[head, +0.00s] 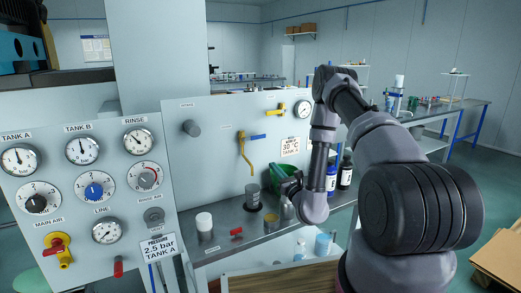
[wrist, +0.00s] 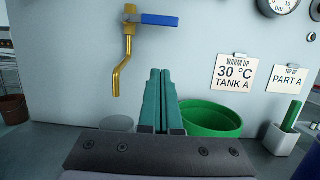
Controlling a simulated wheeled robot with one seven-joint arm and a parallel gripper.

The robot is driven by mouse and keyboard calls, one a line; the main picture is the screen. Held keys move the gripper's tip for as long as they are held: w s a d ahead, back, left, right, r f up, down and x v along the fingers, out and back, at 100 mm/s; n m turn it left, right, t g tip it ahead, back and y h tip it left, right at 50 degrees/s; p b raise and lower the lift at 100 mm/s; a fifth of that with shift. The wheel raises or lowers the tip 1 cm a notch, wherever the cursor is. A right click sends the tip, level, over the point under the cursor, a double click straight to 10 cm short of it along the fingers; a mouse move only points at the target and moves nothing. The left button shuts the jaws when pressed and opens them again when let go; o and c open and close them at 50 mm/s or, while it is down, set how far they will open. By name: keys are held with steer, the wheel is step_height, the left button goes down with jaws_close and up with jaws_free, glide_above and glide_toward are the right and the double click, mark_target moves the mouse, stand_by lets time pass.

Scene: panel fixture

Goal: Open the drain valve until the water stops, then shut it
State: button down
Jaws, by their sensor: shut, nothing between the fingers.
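No label that I can read names the drain valve. A brass tap (head: 243,152) with a blue lever sits on the panel; in the wrist view the tap (wrist: 122,75) has its lever (wrist: 160,20) pointing right, level, and its spout hangs down. No water shows at the spout. A small red-handled valve (head: 236,232) is at the bench's front edge, its label too small to read. My gripper (wrist: 160,75) is shut and empty, apart from the tap and in front of the panel. In the head view, my arm hides most of it.
A grey cup (wrist: 115,123) stands below the tap, partly hidden by my gripper. A green bucket (wrist: 212,118) is to its right. Bottles (head: 345,172), a white-topped jar (head: 204,224) and a metal can (head: 253,195) stand on the bench. The gauge panel (head: 85,205) rises at left.

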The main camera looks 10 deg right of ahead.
mark_target(254, 138)
steer(key=w+a+r, duration=0.2)
steer(key=w+r, duration=0.4)
steer(key=w, duration=0.3)
steer(key=shift+a, duration=0.4)
